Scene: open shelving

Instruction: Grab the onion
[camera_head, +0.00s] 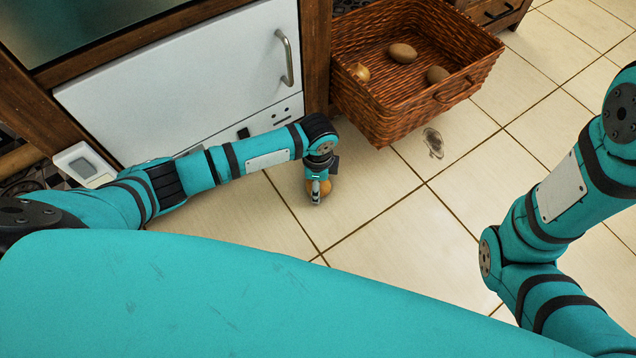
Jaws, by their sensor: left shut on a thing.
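My left gripper (318,190) points down over the floor, in front of the white cabinet door. It is shut on a round orange-brown onion (326,187), which shows partly behind the fingers. I cannot tell whether the onion touches the floor tiles. Another golden onion-like bulb (360,72) lies at the left side inside the wicker basket. My right arm shows at the right edge, but its gripper is out of view.
The brown wicker basket (455,96) juts out from the shelving and also holds two brown potato-like things (402,53). A white door with a handle (285,60) is left of it. The tiled floor (400,235) has free room.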

